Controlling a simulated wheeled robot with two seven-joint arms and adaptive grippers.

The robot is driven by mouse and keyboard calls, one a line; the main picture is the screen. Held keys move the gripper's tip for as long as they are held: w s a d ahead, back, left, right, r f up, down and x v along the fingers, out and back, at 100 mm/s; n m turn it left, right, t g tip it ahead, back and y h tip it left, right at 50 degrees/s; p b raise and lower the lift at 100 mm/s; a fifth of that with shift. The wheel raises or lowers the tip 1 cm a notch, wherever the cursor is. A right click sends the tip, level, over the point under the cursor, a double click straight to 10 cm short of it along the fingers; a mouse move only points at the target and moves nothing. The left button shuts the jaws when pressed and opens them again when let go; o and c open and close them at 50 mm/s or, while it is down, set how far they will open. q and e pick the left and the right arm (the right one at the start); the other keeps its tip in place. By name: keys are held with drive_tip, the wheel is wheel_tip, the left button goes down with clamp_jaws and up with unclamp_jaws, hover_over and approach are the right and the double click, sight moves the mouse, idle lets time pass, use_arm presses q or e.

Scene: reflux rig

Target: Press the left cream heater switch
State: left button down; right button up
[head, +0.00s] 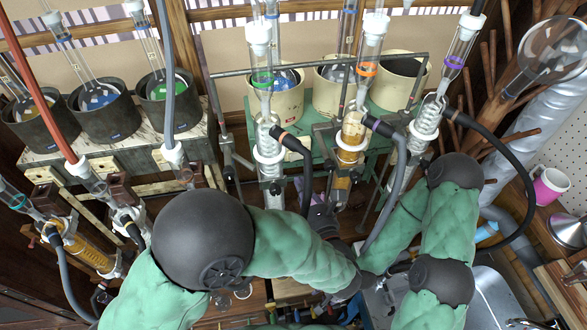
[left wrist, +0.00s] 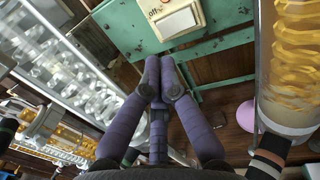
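A cream heater switch (left wrist: 178,20) with a pale rocker on a cream plate sits on the green bench frame in the left wrist view. The wrist view does not show which heater it serves. My left gripper (left wrist: 160,75) has its purple fingers together and empty, with the tips just below the plate; I cannot tell if they touch. In the head view my left gripper (head: 322,218) is below the green bench, partly hidden. The left cream heater (head: 275,97) stands on that bench; its switch is hidden there. My right gripper is hidden behind my arms.
A clear coil condenser (left wrist: 75,70) is left of my left fingers and an amber one (left wrist: 292,60) right, both close. Hoses hang around the rig. Dark heaters (head: 107,118) stand at left, a pink mug (head: 549,186) at right.

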sight(288, 157)
use_arm(q)
drive_tip(key=shift+x, duration=2.95)
drive_tip(key=shift+w+a, duration=0.3)
drive_tip(key=shift+w, duration=0.05)
drive_tip(key=shift+d, duration=0.1)
